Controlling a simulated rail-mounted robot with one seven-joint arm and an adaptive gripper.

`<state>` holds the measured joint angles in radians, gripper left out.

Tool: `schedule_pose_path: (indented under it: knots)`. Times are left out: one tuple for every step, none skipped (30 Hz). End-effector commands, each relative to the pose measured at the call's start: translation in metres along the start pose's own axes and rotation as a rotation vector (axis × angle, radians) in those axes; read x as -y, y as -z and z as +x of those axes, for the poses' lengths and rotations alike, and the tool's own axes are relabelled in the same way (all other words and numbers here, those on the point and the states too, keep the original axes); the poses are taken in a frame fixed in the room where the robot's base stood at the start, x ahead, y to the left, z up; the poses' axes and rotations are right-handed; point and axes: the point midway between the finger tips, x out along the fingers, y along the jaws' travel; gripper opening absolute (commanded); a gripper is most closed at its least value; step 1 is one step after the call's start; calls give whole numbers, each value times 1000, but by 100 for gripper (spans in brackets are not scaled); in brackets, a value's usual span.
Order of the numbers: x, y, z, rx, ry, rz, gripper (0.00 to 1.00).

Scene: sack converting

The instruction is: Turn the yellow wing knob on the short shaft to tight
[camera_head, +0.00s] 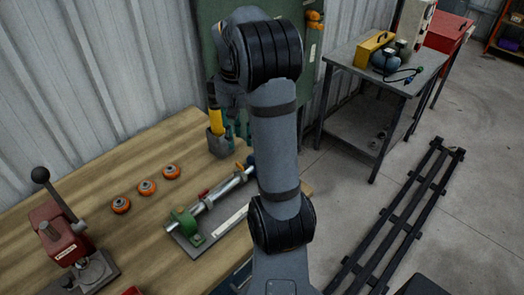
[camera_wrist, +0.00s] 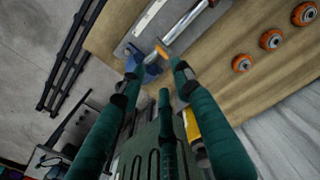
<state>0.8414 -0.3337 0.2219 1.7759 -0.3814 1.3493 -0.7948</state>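The wing knob (camera_wrist: 162,51), small and orange-yellow, sits at the end of the shiny short shaft (camera_wrist: 187,20) in the wrist view, beside a blue block (camera_wrist: 152,68). In the head view the shaft (camera_head: 222,190) runs from a green block (camera_head: 186,222) toward the blue block, which is mostly behind my arm. My gripper (camera_wrist: 156,70) has green fingers, spread apart on either side of the knob and blue block, apparently without gripping. Its depth relative to the knob is unclear. In the head view my gripper is partly hidden by my arm.
Three orange rollers (camera_head: 147,187) lie on the wooden bench (camera_head: 110,245). A red lever press (camera_head: 65,235) stands at the left. A holder (camera_head: 218,142) with a yellow-handled tool stands close behind the shaft. A grey side table (camera_head: 385,75) stands at right.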

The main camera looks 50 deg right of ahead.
Motion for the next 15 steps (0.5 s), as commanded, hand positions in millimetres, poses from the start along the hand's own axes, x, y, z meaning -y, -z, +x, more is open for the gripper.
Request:
schedule_pose_path:
  knots:
    - [1,0,4,3,1,-1,32]
    - [1,-1,7,4,2,0,32]
    - [0,-1,12,3,2,0,32]
    - [1,-1,17,5,3,1,32]
    - [0,-1,22,5,3,0,32]
    - [0,-2,29,5,3,1,32]
    - [1,-2,35,6,3,1,32]
    - [1,-2,40,6,4,0,32]
    - [1,-2,48,7,4,0,32]
    - [1,-2,54,6,4,1,32]
    - [1,-2,60,6,4,0,32]
    - [0,-2,67,6,3,1,32]
    - [0,-2,72,6,3,1,32]
    - [0,-2,76,6,3,1,32]
    - [0,-2,82,5,3,1,32]
